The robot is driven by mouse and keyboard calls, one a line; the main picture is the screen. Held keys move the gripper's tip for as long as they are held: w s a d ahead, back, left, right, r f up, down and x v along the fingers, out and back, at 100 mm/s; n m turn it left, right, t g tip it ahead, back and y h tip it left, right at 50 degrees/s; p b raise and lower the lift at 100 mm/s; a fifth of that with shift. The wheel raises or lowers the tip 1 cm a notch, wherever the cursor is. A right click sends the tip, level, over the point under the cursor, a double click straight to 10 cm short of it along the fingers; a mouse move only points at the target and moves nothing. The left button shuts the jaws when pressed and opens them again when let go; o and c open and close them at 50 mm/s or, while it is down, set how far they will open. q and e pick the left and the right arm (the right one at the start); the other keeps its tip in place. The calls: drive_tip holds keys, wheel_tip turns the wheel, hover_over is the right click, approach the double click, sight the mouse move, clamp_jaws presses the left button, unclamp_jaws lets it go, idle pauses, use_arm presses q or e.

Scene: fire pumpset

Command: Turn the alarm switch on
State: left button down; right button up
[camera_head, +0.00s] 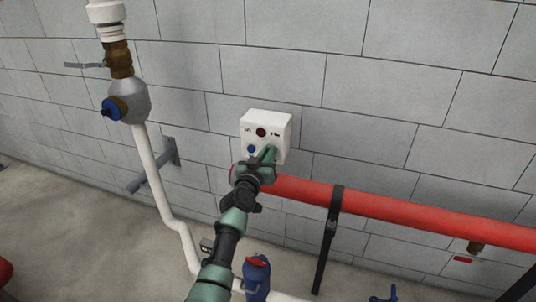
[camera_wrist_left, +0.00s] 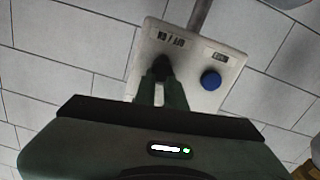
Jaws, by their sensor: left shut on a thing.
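The white alarm box (camera_head: 281,124) is on the grey block wall, with a dark red round part (camera_head: 261,132) and a blue button (camera_head: 250,149) on its front. It also shows in the left wrist view (camera_wrist_left: 192,65), with the blue button (camera_wrist_left: 210,80) to the right of the fingers. My left gripper (camera_head: 268,156) reaches the lower right of the box front. In the left wrist view its green fingers (camera_wrist_left: 162,82) are shut on the black alarm switch knob (camera_wrist_left: 161,66). The fingers partly hide the knob, so its exact turn cannot be told. My right gripper is not in view.
A thick red pipe (camera_head: 400,209) runs along the wall just below the box, held by a black post (camera_head: 329,240). A white pipe (camera_head: 152,180) with a blue-capped valve (camera_head: 128,101) stands at left. A blue valve (camera_head: 257,278) is low in front.

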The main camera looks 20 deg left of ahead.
use_arm(q)
drive_tip(key=n, duration=0.6)
drive_tip(key=a+n, duration=0.1)
drive_tip(key=n, duration=0.3)
drive_tip(key=shift+f+b, duration=0.35)
idle(0.3)
drive_tip(key=c, duration=1.5)
unclamp_jaws()
drive_tip(key=shift+s+a, duration=0.15)
drive_tip(key=shift+s, duration=3.85)
